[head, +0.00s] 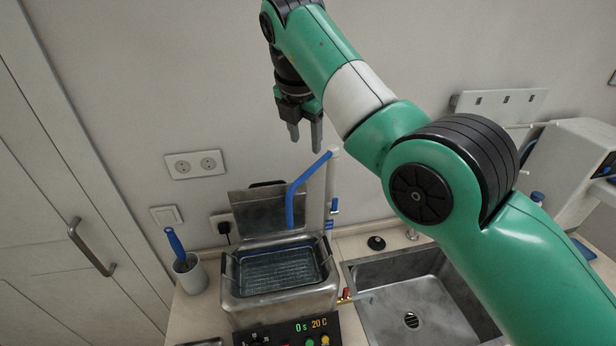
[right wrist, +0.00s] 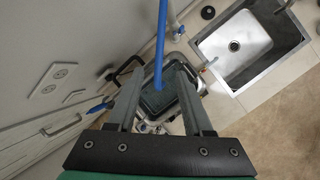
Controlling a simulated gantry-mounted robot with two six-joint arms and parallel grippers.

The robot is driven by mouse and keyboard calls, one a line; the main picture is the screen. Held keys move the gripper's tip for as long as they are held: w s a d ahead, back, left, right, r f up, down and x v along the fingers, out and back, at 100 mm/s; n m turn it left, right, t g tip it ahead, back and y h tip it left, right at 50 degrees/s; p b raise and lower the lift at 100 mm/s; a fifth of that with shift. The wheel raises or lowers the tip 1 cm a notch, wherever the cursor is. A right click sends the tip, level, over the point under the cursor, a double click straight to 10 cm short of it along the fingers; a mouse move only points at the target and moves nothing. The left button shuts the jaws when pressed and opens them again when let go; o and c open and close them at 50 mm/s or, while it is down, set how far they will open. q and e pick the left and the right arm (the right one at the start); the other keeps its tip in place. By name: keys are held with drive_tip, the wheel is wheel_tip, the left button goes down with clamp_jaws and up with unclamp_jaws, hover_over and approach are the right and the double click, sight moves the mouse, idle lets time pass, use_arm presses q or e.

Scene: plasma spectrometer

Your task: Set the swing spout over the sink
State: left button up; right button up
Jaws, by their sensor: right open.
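The blue swing spout (head: 301,183) runs from the top of a white standpipe (head: 331,185) and bends down over the open steel bath (head: 276,270). The steel sink (head: 410,295) lies to the right of the bath, with no spout over it. My right gripper (head: 305,144) is open and empty, above and slightly left of the spout's top end. In the right wrist view the spout (right wrist: 161,45) lines up between the open fingers (right wrist: 158,68), with the bath below and the sink (right wrist: 236,48) at upper right. I cannot tell its depth from the fingers. My left gripper is out of view.
The bath's raised lid (head: 262,211) stands behind it. A cup with a blue-handled brush (head: 189,268) is at left. A black round knob (head: 376,243) sits behind the sink. A white instrument (head: 570,165) stands at far right. My right arm crosses above the sink.

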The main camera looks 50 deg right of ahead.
sight(308, 171)
drive_tip(key=b+x, duration=0.1)
drive_tip(key=x, duration=1)
drive_tip(key=shift+d+f, duration=0.15)
drive_tip(key=shift+f, duration=0.05)
clamp_jaws()
idle(0.9)
